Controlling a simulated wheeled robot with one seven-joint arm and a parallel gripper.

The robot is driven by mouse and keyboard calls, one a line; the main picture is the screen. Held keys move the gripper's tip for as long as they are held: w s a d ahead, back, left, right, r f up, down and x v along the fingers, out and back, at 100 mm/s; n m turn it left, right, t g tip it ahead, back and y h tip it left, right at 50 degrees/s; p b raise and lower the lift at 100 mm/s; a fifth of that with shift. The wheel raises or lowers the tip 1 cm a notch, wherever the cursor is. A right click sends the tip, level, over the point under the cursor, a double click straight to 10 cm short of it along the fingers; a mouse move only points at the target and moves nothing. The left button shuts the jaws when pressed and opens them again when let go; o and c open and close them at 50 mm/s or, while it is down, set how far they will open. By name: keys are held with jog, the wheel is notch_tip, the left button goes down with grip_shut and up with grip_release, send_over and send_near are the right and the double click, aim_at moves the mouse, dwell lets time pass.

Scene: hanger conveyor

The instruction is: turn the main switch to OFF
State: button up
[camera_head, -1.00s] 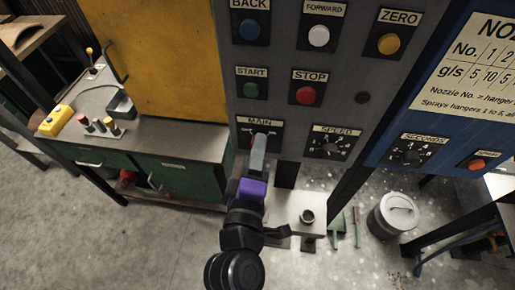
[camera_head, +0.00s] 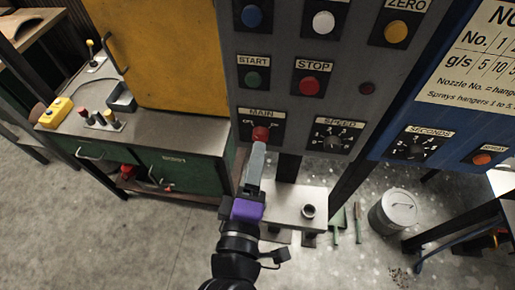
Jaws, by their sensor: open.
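The main switch (camera_head: 261,133) is a red knob under the MAIN label on the grey control panel (camera_head: 290,100). In the head view it sits low on the panel, left of the SPEED dial. Its markings are too small to read with certainty, so I cannot tell its setting. My gripper (camera_head: 257,152) has a purple body and grey fingers. It is open, and its fingertips are just below the red knob in the picture. I cannot tell whether they touch it. The fingers overlap in this view, so the gap between them is hidden.
Above are the START button (camera_head: 252,79) and STOP button (camera_head: 309,85). The SPEED dial (camera_head: 332,138) is close on the right. A grey bracket plate (camera_head: 290,200) lies below right. A green cabinet (camera_head: 180,172) stands left; a blue panel (camera_head: 440,130) stands right.

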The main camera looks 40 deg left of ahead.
jog(key=v, duration=0.2)
jog(key=shift+s+d, duration=0.1)
jog(key=shift+s, duration=0.2)
dwell(0.3)
